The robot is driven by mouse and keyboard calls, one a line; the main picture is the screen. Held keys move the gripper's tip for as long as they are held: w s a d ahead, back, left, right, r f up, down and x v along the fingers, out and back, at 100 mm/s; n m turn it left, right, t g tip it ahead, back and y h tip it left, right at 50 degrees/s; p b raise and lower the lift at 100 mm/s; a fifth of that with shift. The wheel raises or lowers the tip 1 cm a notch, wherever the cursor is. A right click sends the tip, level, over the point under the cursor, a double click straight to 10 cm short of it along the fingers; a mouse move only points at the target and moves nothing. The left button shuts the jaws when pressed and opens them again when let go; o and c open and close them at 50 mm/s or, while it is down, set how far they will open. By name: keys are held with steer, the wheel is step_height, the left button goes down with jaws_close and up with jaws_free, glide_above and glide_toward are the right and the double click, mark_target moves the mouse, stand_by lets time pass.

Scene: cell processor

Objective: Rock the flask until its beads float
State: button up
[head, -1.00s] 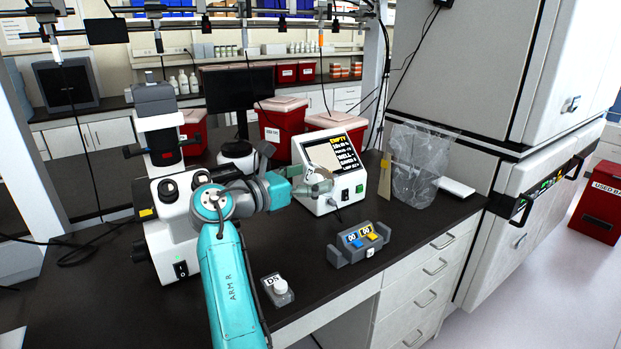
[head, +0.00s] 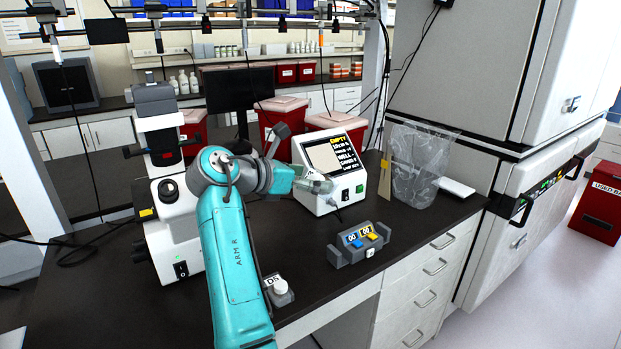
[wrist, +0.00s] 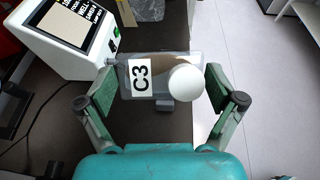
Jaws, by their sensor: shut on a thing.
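A clear flask (wrist: 182,66) with a white round cap and a "C3" label shows in the wrist view, between the two fingers of my gripper (wrist: 158,103). My gripper is shut on it. In the head view my gripper (head: 314,186) holds the flask in the air in front of the white screen device. The flask is small and see-through there, and its exact tilt is hard to tell. I cannot make out beads inside it in either view.
A white device with a screen (head: 328,165) stands close behind my gripper. A grey block with blue and yellow parts (head: 358,243) and a white-capped item labelled "DS" (head: 280,290) sit on the dark bench. A microscope (head: 175,225) is at left, a clear bag (head: 413,165) at right.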

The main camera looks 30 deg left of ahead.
steer(key=t+h, duration=0.1)
steer(key=t, duration=0.3)
steer(key=shift+f, duration=0.1)
steer(key=t+h, duration=0.1)
steer(key=t, duration=0.2)
steer(key=shift+r+g, duration=0.3)
steer(key=shift+g, duration=0.1)
steer(key=g, duration=0.2)
steer(key=shift+g+y, duration=0.3)
steer(key=shift+y, duration=0.1)
steer(key=shift+f+g+y, duration=0.15)
steer(key=shift+g+y, duration=0.15)
steer(key=shift+g, duration=0.5)
